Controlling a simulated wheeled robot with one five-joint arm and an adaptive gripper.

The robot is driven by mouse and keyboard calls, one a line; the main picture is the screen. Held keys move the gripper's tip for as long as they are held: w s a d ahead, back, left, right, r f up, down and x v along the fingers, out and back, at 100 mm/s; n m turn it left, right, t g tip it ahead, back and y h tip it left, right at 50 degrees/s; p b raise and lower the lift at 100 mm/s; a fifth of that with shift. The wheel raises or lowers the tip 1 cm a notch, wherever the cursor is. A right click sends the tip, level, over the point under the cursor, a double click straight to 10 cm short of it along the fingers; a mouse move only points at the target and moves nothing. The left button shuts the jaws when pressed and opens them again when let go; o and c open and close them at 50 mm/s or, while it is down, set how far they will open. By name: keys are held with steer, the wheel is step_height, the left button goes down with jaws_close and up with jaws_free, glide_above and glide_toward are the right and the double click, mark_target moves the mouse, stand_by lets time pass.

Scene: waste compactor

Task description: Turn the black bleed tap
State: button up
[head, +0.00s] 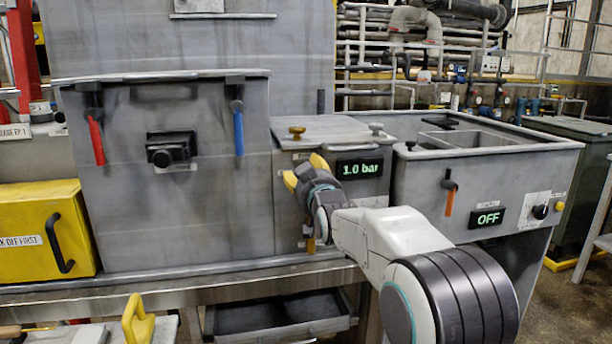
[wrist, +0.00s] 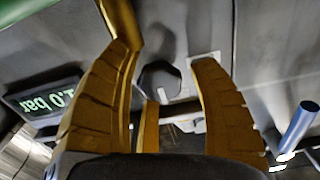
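A black knob (wrist: 158,80) with a pale mark on its edge sits on a grey panel in the wrist view; it looks like the bleed tap. My gripper (wrist: 163,58) is open, with one yellow finger on each side of the knob in the picture. I cannot tell whether either finger touches it. In the head view my gripper (head: 303,170) is at the front of the middle grey box, left of the green display (head: 359,168) reading 1.0 bar. The gripper hides the knob in that view.
A brass lever (wrist: 122,22) is close to one finger in the wrist view. A blue handle (head: 238,127), a red handle (head: 96,140) and a black latch block (head: 170,150) are on the left panel. An orange-handled lever (head: 449,198) and OFF display (head: 488,217) are right.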

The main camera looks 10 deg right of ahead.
steer(key=c, duration=0.9)
steer(key=shift+c, duration=0.2)
steer(key=shift+n, duration=0.3)
steer(key=n+b, duration=0.2)
steer(key=n, duration=0.1)
steer(key=shift+f+n+b, duration=0.1)
steer(key=shift+n+b, duration=0.2)
steer(key=shift+n, duration=0.1)
steer(key=n+b, duration=0.1)
steer(key=n, duration=0.3)
steer(key=shift+b, duration=0.35)
steer(key=n+b, duration=0.1)
steer(key=n, duration=0.3)
steer(key=shift+n+b, duration=0.4)
steer(key=shift+n, duration=1.7)
